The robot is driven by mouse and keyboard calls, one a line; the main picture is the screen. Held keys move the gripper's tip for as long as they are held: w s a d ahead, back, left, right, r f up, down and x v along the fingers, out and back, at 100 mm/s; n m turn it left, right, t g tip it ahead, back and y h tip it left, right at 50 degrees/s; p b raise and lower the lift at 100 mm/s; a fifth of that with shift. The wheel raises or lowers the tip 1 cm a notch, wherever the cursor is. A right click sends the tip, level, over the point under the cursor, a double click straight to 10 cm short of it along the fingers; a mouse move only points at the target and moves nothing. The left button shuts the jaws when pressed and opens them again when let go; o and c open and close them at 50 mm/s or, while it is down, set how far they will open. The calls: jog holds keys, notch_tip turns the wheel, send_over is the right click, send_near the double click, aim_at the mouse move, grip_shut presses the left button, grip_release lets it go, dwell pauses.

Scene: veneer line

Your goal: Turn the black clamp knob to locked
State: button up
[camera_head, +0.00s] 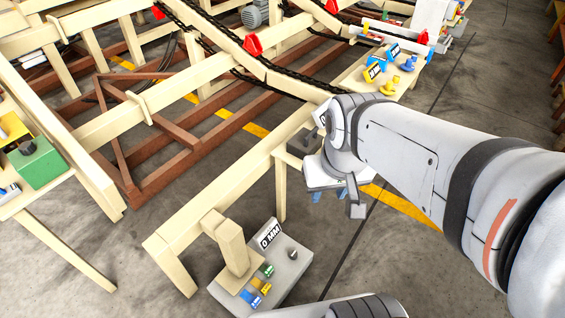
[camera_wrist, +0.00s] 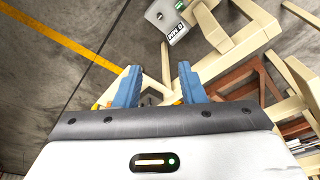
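A dark round knob (camera_head: 292,253) sits on a grey box (camera_head: 290,275) with a "0 MM" sign at the lower middle of the head view. The knob (camera_wrist: 160,16) and the box (camera_wrist: 179,35) also show at the top of the wrist view. Another dark knob (camera_head: 27,147) tops a green box (camera_head: 38,165) at the far left. I cannot tell which is the clamp knob, or its setting. My gripper (camera_head: 330,194) is beyond the grey box, to its upper right, touching neither knob. Its blue fingers (camera_wrist: 158,84) are apart with nothing between them.
A wooden beam (camera_head: 215,200) runs just behind. Yellow and blue knobs (camera_head: 389,86) stand on a bench at the upper right. Open floor (camera_head: 420,270) lies to the right.

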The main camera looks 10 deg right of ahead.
jog(key=shift+s+d, duration=0.1)
jog(key=shift+s, duration=0.05)
jog(key=shift+o, duration=0.8)
jog(key=shift+d, duration=0.1)
jog(key=shift+o, duration=0.7)
jog(key=shift+w+f+b, duration=0.35)
jog(key=shift+o, duration=0.8)
jog(key=w+f+n+g+b, duration=0.1)
jog(key=w+f+b, duration=0.7)
jog(key=w+f, duration=0.6)
jog(key=shift+w+d+f+n+b, duration=0.15)
jog(key=shift+f+n+b, duration=0.15)
jog(key=shift+f+b, duration=0.15)
jog(key=n+g+b, duration=0.1)
jog(key=n+b, duration=0.2)
jog(key=b, duration=1.1)
send_over(294, 253)
jog(key=w, duration=0.1)
notch_tip(294, 253, down, 42)
jog(key=shift+n+g, duration=0.3)
jog(key=shift+n, duration=0.5)
jog(key=f+b, duration=0.2)
jog(key=f, duration=0.8)
jog(key=f+b, duration=0.3)
jog(key=f, duration=0.7)
jog(key=s+f+b, duration=0.1)
jog(key=f+b, duration=0.1)
jog(key=f, duration=0.8)
jog(key=shift+b, duration=0.3)
jog(key=shift+c, duration=0.5)
